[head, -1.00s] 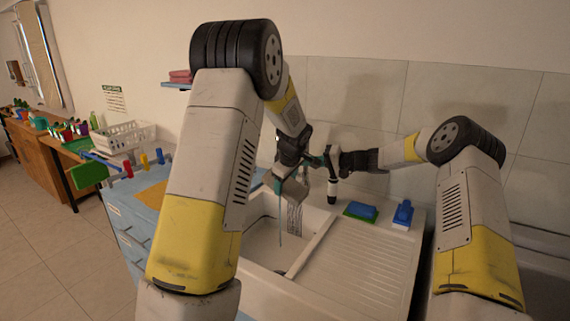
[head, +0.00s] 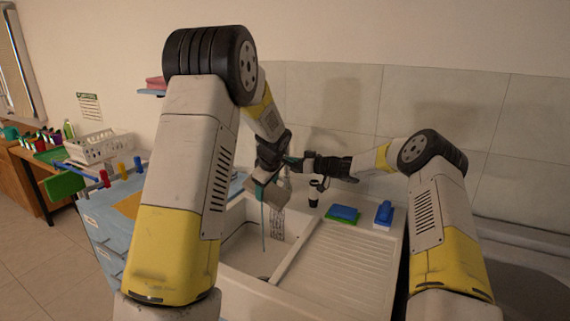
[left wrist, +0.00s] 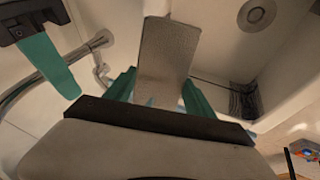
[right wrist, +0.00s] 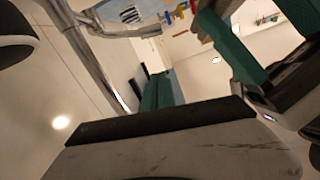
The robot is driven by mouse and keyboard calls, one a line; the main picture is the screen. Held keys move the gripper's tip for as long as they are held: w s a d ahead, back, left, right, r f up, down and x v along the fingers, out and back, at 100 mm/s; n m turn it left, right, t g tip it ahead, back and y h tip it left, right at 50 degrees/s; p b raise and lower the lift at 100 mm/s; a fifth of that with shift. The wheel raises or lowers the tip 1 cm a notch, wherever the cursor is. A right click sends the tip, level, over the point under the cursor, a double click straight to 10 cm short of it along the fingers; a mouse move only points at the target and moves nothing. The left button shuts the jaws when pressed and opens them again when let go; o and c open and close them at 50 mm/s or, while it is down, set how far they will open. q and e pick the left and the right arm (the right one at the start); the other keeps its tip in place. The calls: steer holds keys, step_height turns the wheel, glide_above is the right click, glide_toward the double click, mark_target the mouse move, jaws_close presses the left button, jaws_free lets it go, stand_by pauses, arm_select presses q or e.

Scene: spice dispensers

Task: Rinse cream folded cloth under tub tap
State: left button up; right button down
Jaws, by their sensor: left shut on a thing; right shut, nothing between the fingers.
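The cream folded cloth (left wrist: 168,58) shows as a grey-beige flat rectangle in the left wrist view. My left gripper (head: 262,200) is shut on it, above the sink basin, with teal fingers on either side of it.
A ribbed drainboard (head: 345,262) lies right of the basin. A blue-green sponge (head: 343,213) and a blue brush-like item (head: 384,213) sit at its back. A drain (left wrist: 257,14) is in the basin floor. A white basket (head: 100,147) stands at the left. My two grippers are close together.

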steer(key=w+a+f, duration=0.2)
steer(key=a+f, duration=0.2)
steer(key=a, duration=0.3)
steer(key=shift+f, duration=0.15)
steer(key=shift+s+a+f, duration=0.1)
steer(key=shift+f, duration=0.35)
steer(key=shift+s+a+f, duration=0.1)
steer(key=shift+f, duration=0.3)
